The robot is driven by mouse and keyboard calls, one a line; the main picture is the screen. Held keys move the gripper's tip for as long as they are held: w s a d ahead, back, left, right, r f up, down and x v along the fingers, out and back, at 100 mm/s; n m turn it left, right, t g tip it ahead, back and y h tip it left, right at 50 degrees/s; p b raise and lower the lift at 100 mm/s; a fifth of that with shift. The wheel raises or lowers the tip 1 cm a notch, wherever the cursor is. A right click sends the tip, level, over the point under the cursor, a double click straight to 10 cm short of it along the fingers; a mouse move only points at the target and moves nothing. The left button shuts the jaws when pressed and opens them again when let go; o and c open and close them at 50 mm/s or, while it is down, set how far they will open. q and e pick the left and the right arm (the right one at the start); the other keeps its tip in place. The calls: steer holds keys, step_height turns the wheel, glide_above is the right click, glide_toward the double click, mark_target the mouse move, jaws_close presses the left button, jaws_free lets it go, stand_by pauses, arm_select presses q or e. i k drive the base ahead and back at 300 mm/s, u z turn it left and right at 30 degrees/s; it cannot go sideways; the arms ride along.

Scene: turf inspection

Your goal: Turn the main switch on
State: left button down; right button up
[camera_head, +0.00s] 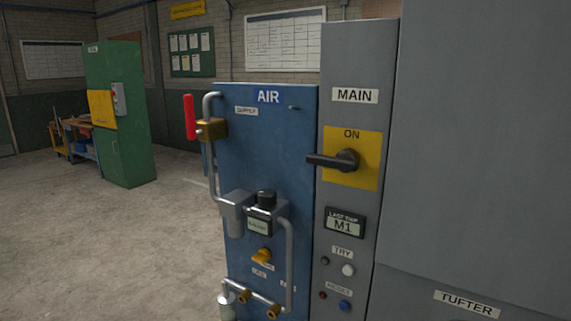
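The main switch (346,160) is a black rotary handle on a yellow plate (367,178), under a white label reading MAIN (355,95). The plate reads ON at its top, above the handle. The handle lies roughly horizontal, its long end pointing left past the plate's edge, not up at the word ON. It sits on a tall grey panel (350,60). Neither of my grippers is in view.
Left of the switch, a blue AIR panel (270,160) carries pipes and a red lever (190,117). Below the switch are a display reading M1 (344,225) and small buttons. A grey TUFTER cabinet (480,140) stands right. Open concrete floor (100,250) lies left.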

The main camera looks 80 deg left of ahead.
mark_target(347, 161)
steer(key=z, duration=0.75)
steer(key=i, duration=0.15)
steer(key=u, duration=2.45)
steer(key=k, duration=1.05)
steer(key=u, duration=0.5)
steer(key=i, duration=1)
steer(key=z, duration=0.05)
